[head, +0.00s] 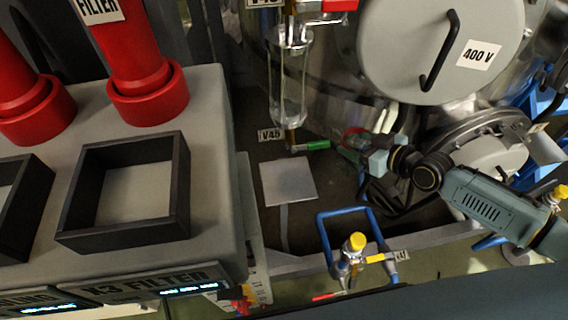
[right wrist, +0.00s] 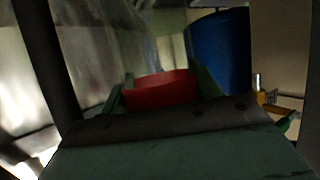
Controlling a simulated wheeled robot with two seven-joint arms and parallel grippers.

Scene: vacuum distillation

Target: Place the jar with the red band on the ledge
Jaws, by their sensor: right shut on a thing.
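My right gripper (head: 352,147) reaches in from the right in the head view. It is shut on the jar, whose red band (right wrist: 160,88) shows between the green fingers in the right wrist view. In the head view the red band (head: 354,130) is a thin red arc above the fingers; the clear jar body is hard to make out. A flat grey square plate, which looks like the ledge (head: 288,181), stands on a thin support to the left of and below the gripper. It is bare. My left gripper is out of view.
A glass vessel (head: 289,90) hangs above the plate, with a green-handled valve (head: 317,145) near its back edge. A blue pipe frame with a yellow-capped valve (head: 355,242) stands in front. A filter bench (head: 222,150) is at left, large steel tanks behind.

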